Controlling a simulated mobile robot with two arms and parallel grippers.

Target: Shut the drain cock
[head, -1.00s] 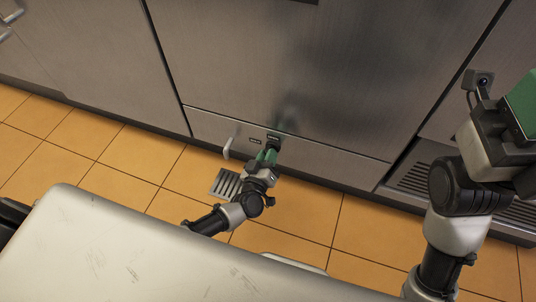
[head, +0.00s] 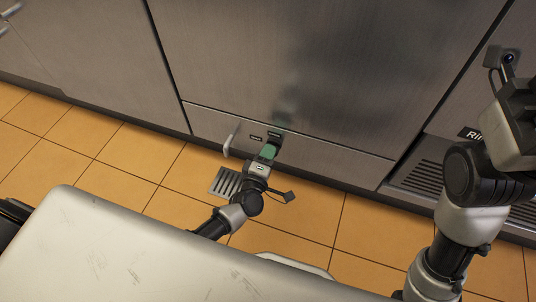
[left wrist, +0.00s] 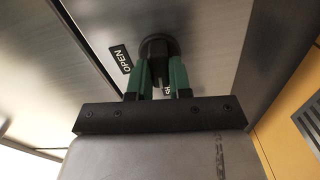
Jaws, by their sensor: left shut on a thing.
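The drain cock (left wrist: 158,46) shows in the left wrist view as a round black base on the steel panel, with a narrow lever partly seen between my fingers. My left gripper (left wrist: 162,85) is shut on it, with one green finger on each side. An "OPEN" label (left wrist: 121,59) is left of it; a second label is mostly hidden by the fingers. In the head view my left gripper (head: 269,150) reaches the low panel and hides the cock. My right arm shows at the right; its fingers are out of frame.
A pale curved spout or handle (head: 230,141) stands out from the panel, left of the gripper. A floor grate (head: 226,182) lies below it. A slatted vent (head: 425,177) is at the right. A large metal surface (head: 110,240) fills the front.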

